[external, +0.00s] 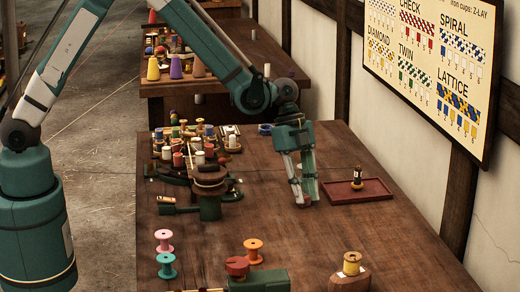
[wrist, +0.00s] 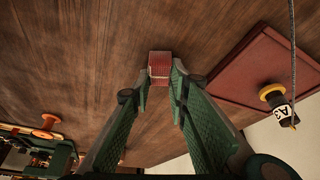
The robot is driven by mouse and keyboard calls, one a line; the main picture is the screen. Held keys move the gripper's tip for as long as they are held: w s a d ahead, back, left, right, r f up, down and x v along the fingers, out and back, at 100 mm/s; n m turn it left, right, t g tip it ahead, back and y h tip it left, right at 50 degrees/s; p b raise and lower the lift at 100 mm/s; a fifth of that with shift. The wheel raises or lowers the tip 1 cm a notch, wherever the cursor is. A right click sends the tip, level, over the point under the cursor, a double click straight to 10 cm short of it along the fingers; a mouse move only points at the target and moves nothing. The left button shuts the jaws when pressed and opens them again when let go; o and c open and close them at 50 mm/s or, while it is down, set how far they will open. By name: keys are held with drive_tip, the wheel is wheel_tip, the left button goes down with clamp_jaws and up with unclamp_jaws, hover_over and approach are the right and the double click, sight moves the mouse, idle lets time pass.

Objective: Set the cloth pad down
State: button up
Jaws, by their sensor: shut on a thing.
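The cloth pad (wrist: 159,62) is a small dark red block with a paler band, held between the fingertips of my gripper (wrist: 160,80) in the wrist view. In the external view, my gripper (external: 303,196) points down over the right half of the wooden table, and only a small reddish bit of the pad (external: 304,204) shows at its tips. My gripper is shut on the pad. I cannot tell whether the pad touches the table or hangs just above it.
A dark red tray (external: 375,194) holding a small dark bobbin (external: 357,178) with a white tag lies right of my gripper. A round-topped stand (external: 209,180) and many spools (external: 198,142) are left. Near the front are a yellow spool (external: 352,262) and a green device (external: 258,280). Bare table surrounds my gripper.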

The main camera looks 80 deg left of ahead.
drive_tip(key=o, duration=0.7)
drive_tip(key=shift+o, duration=0.2)
drive_tip(key=shift+r, duration=0.1)
drive_tip(key=p+v, duration=0.2)
drive_tip(key=v, duration=1)
